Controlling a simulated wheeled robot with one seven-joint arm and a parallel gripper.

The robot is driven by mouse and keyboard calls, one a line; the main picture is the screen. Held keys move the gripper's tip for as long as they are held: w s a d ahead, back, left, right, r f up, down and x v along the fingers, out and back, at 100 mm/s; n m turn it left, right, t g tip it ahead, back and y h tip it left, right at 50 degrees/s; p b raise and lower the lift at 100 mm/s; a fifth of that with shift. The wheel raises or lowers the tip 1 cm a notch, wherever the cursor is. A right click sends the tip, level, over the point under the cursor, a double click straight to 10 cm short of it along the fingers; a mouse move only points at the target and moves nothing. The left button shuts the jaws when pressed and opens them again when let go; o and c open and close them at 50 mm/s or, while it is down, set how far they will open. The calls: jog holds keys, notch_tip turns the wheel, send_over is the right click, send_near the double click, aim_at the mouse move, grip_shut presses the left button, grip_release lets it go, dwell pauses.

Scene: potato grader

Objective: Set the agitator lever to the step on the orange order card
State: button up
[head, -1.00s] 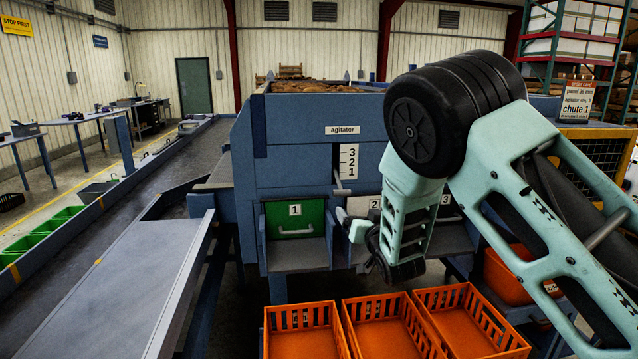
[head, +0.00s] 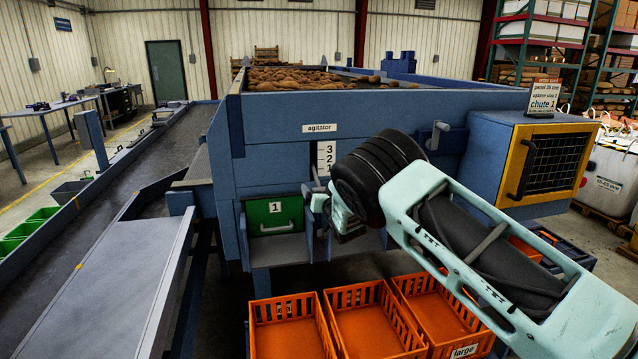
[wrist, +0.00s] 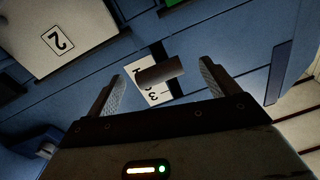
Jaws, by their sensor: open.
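The agitator scale (head: 326,157) is a white strip with 3, 2, 1 from top to bottom, under the "agitator" label (head: 320,128). The lever's dark handle (wrist: 161,71) shows in the wrist view between my open fingers, in front of the scale. The fingers do not visibly grip it. In the head view the lever (head: 316,176) is small, near the low end of the scale; its exact step is hard to tell. My gripper (head: 318,202) is just below it. The order card (head: 545,97) stands on the blue cabinet; "chute 1" is readable, its agitator step digit is too small to be sure.
Green chute door 1 (head: 275,214) is left of my gripper. The "2" plate (wrist: 58,40) shows in the wrist view. Orange crates (head: 370,331) stand below. A crank-like handle (head: 437,135) sticks out right of the scale. Potatoes (head: 300,78) lie in the hopper.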

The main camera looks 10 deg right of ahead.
aim_at(319, 184)
jog(key=shift+w+a+p, duration=0.1)
jog(key=shift+w+p, duration=0.2)
jog(key=shift+w, duration=1.2)
jog(key=c, duration=1.4)
jog(key=shift+o, duration=0.2)
jog(key=shift+s+r+g+p, duration=0.2)
jog(key=shift+r+g+p, duration=0.2)
jog(key=shift+r, duration=0.3)
jog(key=r+g, duration=0.2)
jog(key=r, duration=0.1)
jog(key=r+g, duration=0.1)
jog(key=r, duration=0.1)
jog(key=shift+s+r+p, duration=0.15)
jog(key=shift+s+p, duration=0.15)
jog(key=r+b, duration=0.1)
jog(key=r, duration=0.1)
jog(key=r+b, duration=0.1)
jog(key=r, duration=0.1)
jog(key=shift+w+b, duration=0.25)
jog(key=shift+b, duration=0.05)
jog(key=shift+w+r+b, duration=0.15)
jog(key=shift+r+b, duration=0.05)
jog(key=shift+r, duration=0.3)
jog(key=shift+w+r+b, duration=0.15)
jog(key=shift+r+b, duration=0.05)
jog(key=shift+r, duration=0.3)
jog(key=shift+c, duration=0.2)
